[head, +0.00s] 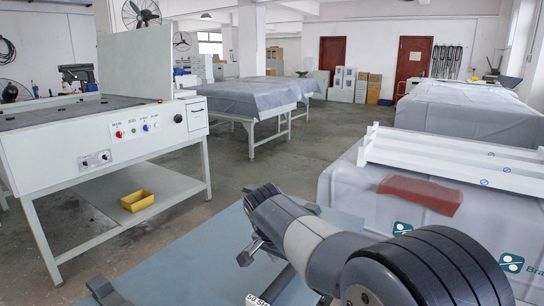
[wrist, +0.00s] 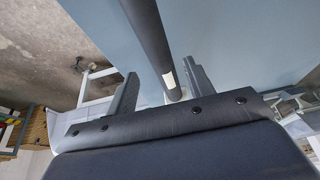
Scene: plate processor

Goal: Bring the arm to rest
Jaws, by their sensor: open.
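My gripper (wrist: 160,68) shows in the wrist view with its two grey fingers apart. A dark rod (wrist: 148,35) with a small pale label runs through the picture between and beyond the fingers. I cannot tell how far it is from them. Nothing is seen clamped in the fingers. In the head view my arm (head: 313,250) reaches from the lower right over a blue-grey tabletop (head: 190,262), its wrist bent down. The fingers are partly hidden there by the wrist. A white label reading "50 SH" (head: 258,299) lies near the bottom edge.
A white machine bench (head: 95,150) with knobs stands at left, a yellow bin (head: 137,201) on its lower shelf. More covered tables (head: 250,100) stand behind.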

